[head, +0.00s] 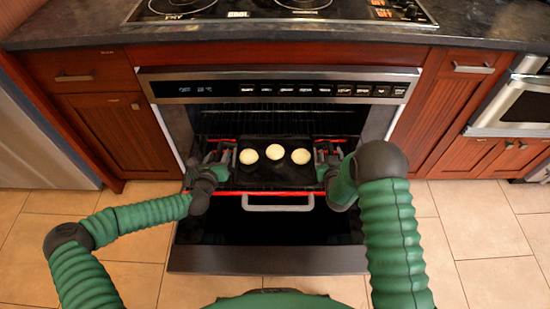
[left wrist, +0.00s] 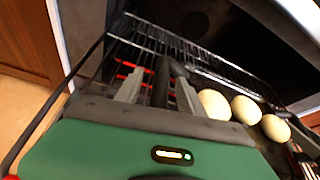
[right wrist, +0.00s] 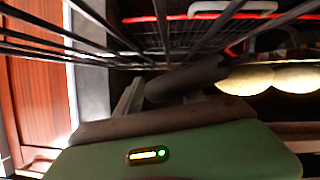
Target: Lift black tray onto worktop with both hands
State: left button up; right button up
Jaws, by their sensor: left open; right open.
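My left gripper (head: 222,160) is at the tray's left side. In the left wrist view, its open fingers (left wrist: 158,90) stand either side of a dark handle-like bar. My right gripper (head: 328,156) is at the tray's right side. In the right wrist view, a dark bar lies between or in front of its open fingers (right wrist: 165,92); contact is unclear. The dark worktop (head: 85,28) runs above the oven.
The oven door (head: 270,258) is pulled down in front, with a light handle (head: 278,207) before the tray. Red-edged wire racks (left wrist: 215,68) surround the tray. A cooktop (head: 280,10) fills the middle of the worktop; bare stretches lie either side.

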pick_arm(q)
jog(key=shift+w+f, duration=0.1)
jog(key=shift+w, duration=0.15)
pick_arm(e)
jog(key=shift+w+f, duration=0.1)
jog(key=shift+w, duration=0.15)
pick_arm(q)
grip_shut()
pick_arm(e)
grip_shut()
pick_arm(q)
jog(key=shift+a, duration=0.1)
dwell(0.8)
